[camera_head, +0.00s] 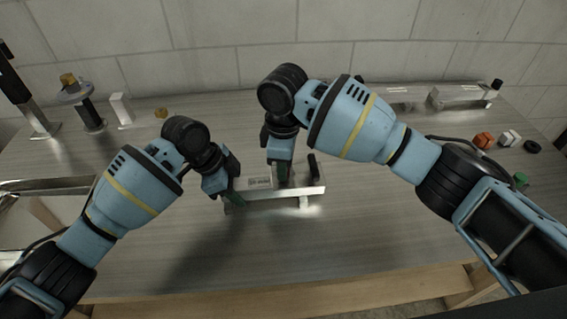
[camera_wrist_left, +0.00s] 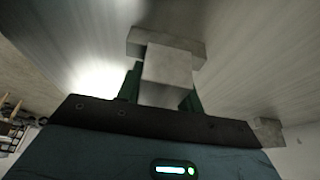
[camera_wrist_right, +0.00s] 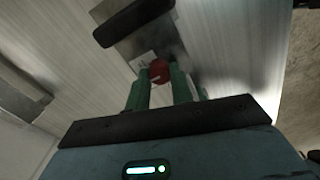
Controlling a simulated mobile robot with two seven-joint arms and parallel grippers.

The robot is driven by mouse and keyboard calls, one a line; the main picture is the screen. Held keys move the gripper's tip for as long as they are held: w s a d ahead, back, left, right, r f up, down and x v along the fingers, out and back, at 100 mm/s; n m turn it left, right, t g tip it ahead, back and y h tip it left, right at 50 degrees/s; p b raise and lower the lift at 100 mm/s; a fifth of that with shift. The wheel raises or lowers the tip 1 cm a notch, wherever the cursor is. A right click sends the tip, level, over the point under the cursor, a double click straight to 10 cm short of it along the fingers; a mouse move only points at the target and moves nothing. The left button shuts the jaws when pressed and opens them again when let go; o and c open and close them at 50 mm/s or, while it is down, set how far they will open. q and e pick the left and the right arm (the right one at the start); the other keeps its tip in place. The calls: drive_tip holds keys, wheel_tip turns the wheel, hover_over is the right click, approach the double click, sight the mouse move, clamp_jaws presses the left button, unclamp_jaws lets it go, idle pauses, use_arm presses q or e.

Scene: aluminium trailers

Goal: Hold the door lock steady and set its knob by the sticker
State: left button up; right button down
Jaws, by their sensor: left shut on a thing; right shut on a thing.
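The door lock (camera_head: 300,191) is a silver metal box on the table in the middle of the head view, with a black handle (camera_head: 312,165) near its right end. My left gripper (camera_head: 233,197) is shut on the lock's left end; the left wrist view shows the grey lock body (camera_wrist_left: 167,68) between its green fingers. My right gripper (camera_head: 281,172) is shut on the red knob (camera_wrist_right: 159,71), which shows between its fingertips in the right wrist view. A white sticker (camera_wrist_right: 143,61) with small dark marks lies beside the knob; the marks are too small to read.
A second silver fixture (camera_head: 458,98) stands at the back right. An orange block (camera_head: 484,140), a white block (camera_head: 510,137), a black ring (camera_head: 532,146) and a green block (camera_head: 520,180) lie at the right. Metal stands (camera_head: 92,115) are at the back left. The front table is clear.

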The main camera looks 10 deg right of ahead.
drive_tip(key=c, duration=1.2)
unclamp_jaws()
wheel_tip(320, 180, up, 12)
use_arm(q)
drive_tip(key=o, duration=1.3)
drive_tip(key=shift+r, duration=0.15)
